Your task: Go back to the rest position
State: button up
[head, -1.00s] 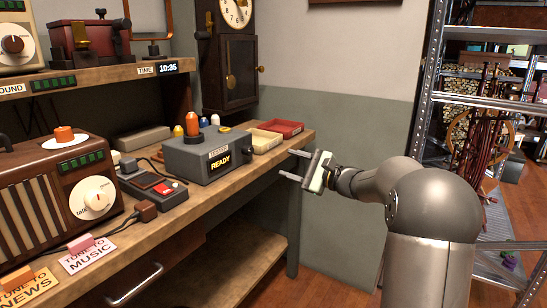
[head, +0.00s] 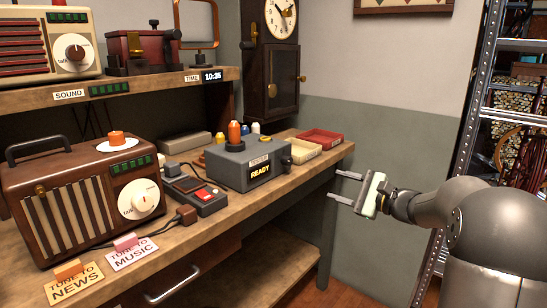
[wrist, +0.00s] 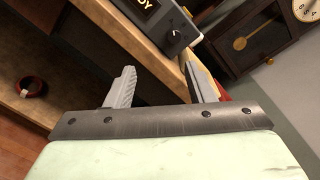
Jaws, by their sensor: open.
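My gripper (head: 341,186) is open and empty, in the air just off the right front edge of the wooden workbench (head: 225,215). In the wrist view its two fingers (wrist: 160,88) stand apart with nothing between them, in front of the bench edge. My arm reaches in from the right of the head view and touches nothing that I can see.
The bench holds a brown radio (head: 85,195), a grey tester reading READY (head: 233,165), a red tray (head: 320,137) and a cream tray (head: 298,153). A wall clock (head: 272,75) hangs behind. A metal shelf rack (head: 470,130) stands at the right. A lower shelf (head: 285,250) lies under the bench.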

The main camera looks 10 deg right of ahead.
jog(key=s+a+r+n+g+h+p, duration=0.2)
jog(key=s+a+n+g+p, duration=0.3)
jog(key=s+a, duration=0.35)
jog(key=s+a+r+n+g+h+p, duration=0.25)
jog(key=s+a+g+p, duration=0.25)
jog(key=s+a+p, duration=0.3)
jog(key=s+d+r+n+g+h+p, duration=0.1)
jog(key=s+n+h+p, duration=0.3)
jog(key=s, duration=0.6)
jog(key=s+d+r+n+g+h+p, duration=0.1)
jog(key=s+d+n+h+p, duration=0.3)
jog(key=s, duration=0.5)
jog(key=shift+s+n+p, duration=0.35)
jog(key=shift+n+p, duration=0.6)
jog(key=shift+p, duration=0.2)
jog(key=shift+r, duration=0.1)
